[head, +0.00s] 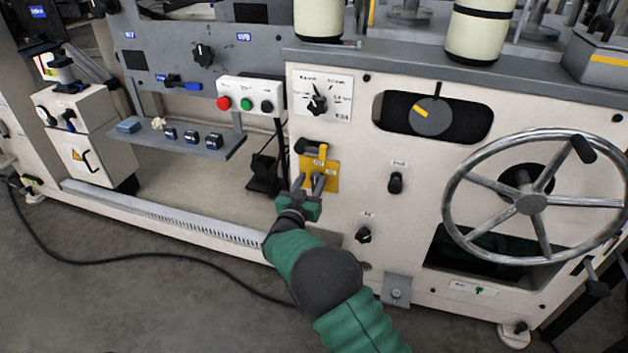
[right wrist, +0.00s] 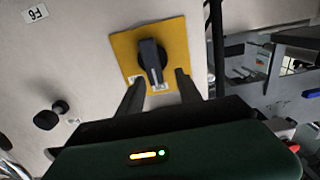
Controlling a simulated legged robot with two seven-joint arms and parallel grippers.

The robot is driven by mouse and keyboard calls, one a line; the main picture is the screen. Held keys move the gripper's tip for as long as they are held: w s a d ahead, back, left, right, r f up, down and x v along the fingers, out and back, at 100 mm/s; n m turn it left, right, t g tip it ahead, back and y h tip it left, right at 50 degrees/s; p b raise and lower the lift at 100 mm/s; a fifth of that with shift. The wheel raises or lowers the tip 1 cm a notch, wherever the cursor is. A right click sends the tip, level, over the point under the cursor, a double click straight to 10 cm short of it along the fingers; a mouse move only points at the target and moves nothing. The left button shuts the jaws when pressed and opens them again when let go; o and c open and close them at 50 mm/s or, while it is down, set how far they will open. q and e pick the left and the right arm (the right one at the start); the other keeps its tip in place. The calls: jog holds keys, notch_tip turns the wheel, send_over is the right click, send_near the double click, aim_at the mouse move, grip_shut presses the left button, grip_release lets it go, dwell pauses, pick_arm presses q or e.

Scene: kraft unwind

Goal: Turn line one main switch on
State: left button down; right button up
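A yellow plate (head: 333,161) with a black rotary switch is on the cream machine front, left of the handwheel. In the right wrist view, the yellow plate (right wrist: 126,48) is tilted and the black switch handle (right wrist: 152,62) points down the picture, toward my gripper. My right gripper (head: 308,181) is in front of the plate's lower part. In the right wrist view its two dark fingers (right wrist: 159,78) are apart, one on each side of the handle's near end, with nothing held. Contact cannot be told. My left gripper is not in view.
A button box (head: 250,102) with red, green and black buttons sits up left. A selector dial (head: 317,103) is above the plate. Small black knobs (head: 395,183) are to the right, then a large handwheel (head: 530,204). A cable (head: 150,257) lies on the floor.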

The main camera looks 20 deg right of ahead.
jog(key=shift+c, duration=0.9)
jog(key=shift+d+f, duration=0.15)
jog(key=shift+d, duration=0.4)
grip_shut()
jog(key=shift+a, duration=0.1)
jog(key=shift+a, duration=0.1)
